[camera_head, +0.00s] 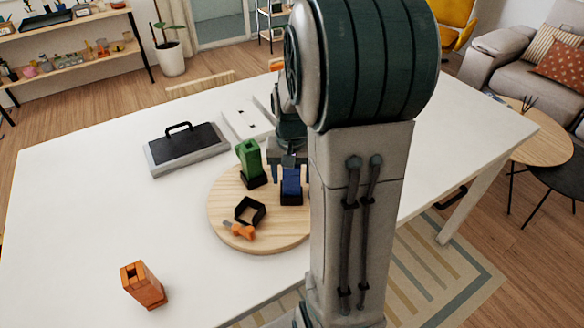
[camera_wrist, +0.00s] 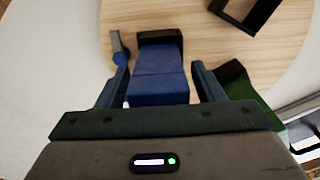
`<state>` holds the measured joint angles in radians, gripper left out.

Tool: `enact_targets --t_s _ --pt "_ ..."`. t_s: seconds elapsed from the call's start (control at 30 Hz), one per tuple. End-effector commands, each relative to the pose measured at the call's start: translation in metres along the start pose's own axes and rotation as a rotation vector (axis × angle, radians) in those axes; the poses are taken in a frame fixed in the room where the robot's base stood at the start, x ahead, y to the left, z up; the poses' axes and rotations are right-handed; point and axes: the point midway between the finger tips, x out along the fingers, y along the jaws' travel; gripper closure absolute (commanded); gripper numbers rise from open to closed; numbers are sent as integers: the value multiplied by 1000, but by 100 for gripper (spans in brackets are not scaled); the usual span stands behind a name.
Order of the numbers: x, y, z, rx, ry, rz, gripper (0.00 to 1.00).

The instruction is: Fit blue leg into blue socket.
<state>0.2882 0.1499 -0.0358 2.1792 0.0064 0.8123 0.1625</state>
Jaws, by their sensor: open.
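The blue leg (camera_head: 291,182) stands at a black socket (camera_head: 291,199) on the round wooden board (camera_head: 222,205). In the wrist view the blue leg (camera_wrist: 158,80) meets the black socket (camera_wrist: 160,37) at its far end. How deep it sits cannot be told. A small blue and grey piece (camera_wrist: 120,50) is beside that socket. My gripper (camera_head: 290,172) is open over the leg. In the wrist view its fingers (camera_wrist: 160,88) are on either side of the leg, with visible gaps. My arm hides part of the board's right side.
A green leg (camera_head: 249,159) stands in another black holder on the board. An empty black frame (camera_head: 250,211) and an orange piece (camera_head: 240,230) lie nearby. An orange-brown block (camera_head: 143,285) is at the table's front left. A grey-and-black case (camera_head: 187,151) lies behind.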

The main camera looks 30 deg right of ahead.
Motion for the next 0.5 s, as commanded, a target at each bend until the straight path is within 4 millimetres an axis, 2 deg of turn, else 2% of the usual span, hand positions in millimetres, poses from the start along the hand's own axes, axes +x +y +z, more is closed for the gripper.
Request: enact_targets --t_s 0.17,0.5 --pt "-20 0 -1 -1 4 -1 38" --pt "-91 0 0 -1 4 -1 38"
